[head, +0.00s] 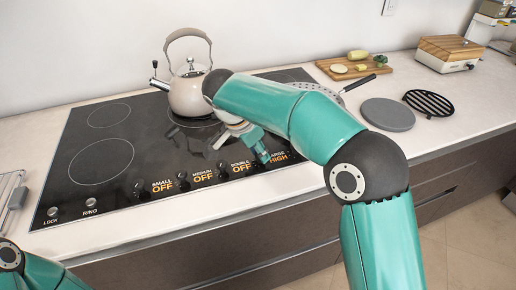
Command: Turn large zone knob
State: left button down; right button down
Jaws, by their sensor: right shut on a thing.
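The black cooktop (130,130) has a row of knobs on its front strip, with orange readouts beside them. The small knob (138,188), medium knob (182,179) and double knob (222,171) read OFF. The large zone readout (280,156) reads HIGH. My right gripper (262,156) reaches down to the front strip just left of this readout and is shut on the large zone knob, which its fingers hide. My left arm shows only in part at the lower left corner; its gripper is out of view.
A cream kettle (188,95) stands on the cooktop behind my right gripper. My right arm partly covers a pan, whose dark handle (358,83) sticks out. A grey round lid (388,114), a black rack (428,102) and a cutting board (352,68) lie on the counter to the right.

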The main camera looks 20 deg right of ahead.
jog(key=shift+w+m, duration=0.1)
jog(key=shift+m, duration=0.3)
jog(key=c, duration=0.9)
grip_release()
jog(key=v, duration=1.2)
jog(key=shift+w+a, duration=0.1)
jog(key=shift+f, duration=0.1)
